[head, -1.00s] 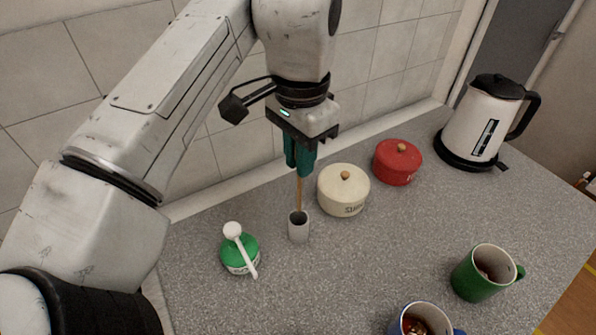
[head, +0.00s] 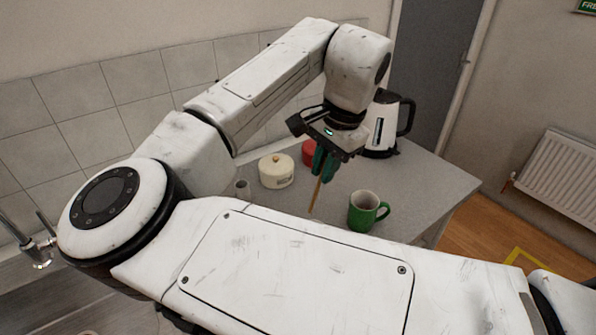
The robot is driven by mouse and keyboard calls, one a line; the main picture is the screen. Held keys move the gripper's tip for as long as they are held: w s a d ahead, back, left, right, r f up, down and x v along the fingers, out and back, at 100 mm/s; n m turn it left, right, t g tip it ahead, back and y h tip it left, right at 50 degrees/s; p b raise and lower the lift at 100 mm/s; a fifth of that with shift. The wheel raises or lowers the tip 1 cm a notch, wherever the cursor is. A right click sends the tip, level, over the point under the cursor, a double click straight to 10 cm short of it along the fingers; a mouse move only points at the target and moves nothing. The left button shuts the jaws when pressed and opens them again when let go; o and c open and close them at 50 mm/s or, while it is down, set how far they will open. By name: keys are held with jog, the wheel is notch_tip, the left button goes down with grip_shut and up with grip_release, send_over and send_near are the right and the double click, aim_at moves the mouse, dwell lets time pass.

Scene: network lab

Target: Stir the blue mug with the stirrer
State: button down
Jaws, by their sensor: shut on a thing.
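My gripper (head: 322,172) is shut on the stirrer, a thin wooden stick (head: 315,196) that hangs down, slightly tilted, from the green fingers. It is over the worktop, left of the green mug (head: 359,214). The stick's lower tip ends close to the edge of my white arm link, and I cannot tell whether it touches anything. The blue mug is not in view now; my arm link covers the near part of the worktop. The small grey cup (head: 243,188) stands at the left, partly covered by my arm.
A cream lidded pot (head: 276,174) and a red pot (head: 309,150) stand behind the gripper. A white and black kettle (head: 382,128) stands at the back right. The bare worktop (head: 431,179) is free at the right. A radiator (head: 566,178) is on the far wall.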

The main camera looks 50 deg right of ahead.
notch_tip(320, 180, down, 14)
jog(key=b, duration=0.9)
jog(key=shift+s, duration=0.4)
dwell(0.5)
jog(key=shift+a+f, duration=0.1)
jog(key=shift+a, duration=0.05)
